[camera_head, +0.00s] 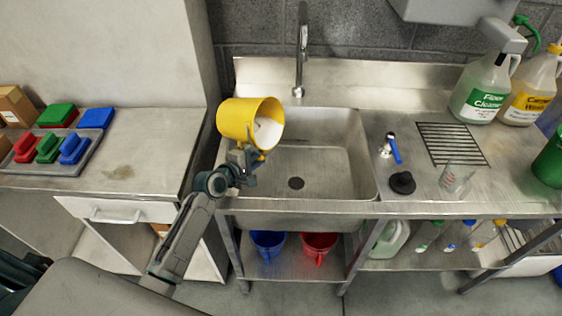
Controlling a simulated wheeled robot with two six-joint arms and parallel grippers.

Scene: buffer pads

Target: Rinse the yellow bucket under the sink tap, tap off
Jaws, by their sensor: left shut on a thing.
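The yellow bucket (238,119) is tilted on its side above the left part of the sink basin, its mouth facing right. Something pale shows inside it, but I cannot tell what it is. My left gripper (247,160) is shut on the yellow bucket from below, near the left front rim of the sink (340,190). The metal tap (301,50) rises behind the basin, right of the bucket. A lever with a blue handle (394,148) is on the counter right of the basin. I see no water flowing. My right gripper is not in view.
A black plug (402,182), a clear cup (455,180) and a drain grate (452,144) are right of the basin. Cleaner bottles (481,88) stand at the back right. Blue (268,243) and red buckets (318,246) are below.

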